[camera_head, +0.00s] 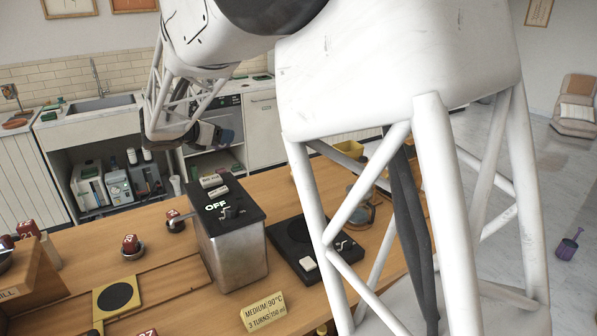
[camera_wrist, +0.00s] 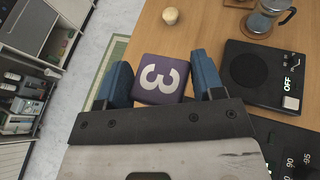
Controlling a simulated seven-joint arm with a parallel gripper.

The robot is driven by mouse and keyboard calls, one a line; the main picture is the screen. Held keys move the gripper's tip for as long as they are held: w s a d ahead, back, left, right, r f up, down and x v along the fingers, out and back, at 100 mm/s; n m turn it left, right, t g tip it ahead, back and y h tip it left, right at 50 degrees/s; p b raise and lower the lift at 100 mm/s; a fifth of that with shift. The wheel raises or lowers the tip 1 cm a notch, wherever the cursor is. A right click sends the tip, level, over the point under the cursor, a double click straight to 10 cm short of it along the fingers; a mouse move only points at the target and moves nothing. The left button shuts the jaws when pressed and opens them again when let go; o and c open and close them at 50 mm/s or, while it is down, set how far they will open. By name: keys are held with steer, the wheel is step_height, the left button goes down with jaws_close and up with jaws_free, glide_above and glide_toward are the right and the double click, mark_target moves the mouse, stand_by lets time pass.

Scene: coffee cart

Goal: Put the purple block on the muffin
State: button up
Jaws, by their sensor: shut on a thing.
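The purple block (camera_wrist: 160,79), marked with a white 3, sits between the blue fingers of my gripper (camera_wrist: 161,64) in the wrist view. My gripper is shut on it, with a finger on each side. In the head view my gripper (camera_head: 222,135) is at the far side of the counter, above its surface, and the block cannot be made out there. A small round beige thing (camera_wrist: 170,15), which looks like the muffin, stands on the wooden counter at the top of the wrist view, beyond the block and apart from it. I cannot pick it out in the head view.
A metal box with a black OFF panel (camera_head: 230,230) stands on the wooden counter (camera_head: 180,290). Several red blocks lie at left. Bare wood surrounds the muffin.

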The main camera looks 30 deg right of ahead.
steer(key=s+d, duration=0.2)
steer(key=d, duration=2.5)
step_height(320, 180, down, 18)
steer(key=shift+s, duration=0.15)
glide_above(298, 176)
steer(key=w+d, duration=0.2)
steer(key=shift+w+a+f, duration=0.1)
steer(key=shift+a+f, duration=0.1)
steer(key=shift+f, duration=0.6)
steer(key=shift+f, duration=1.7)
steer(key=shift+f, duration=0.15)
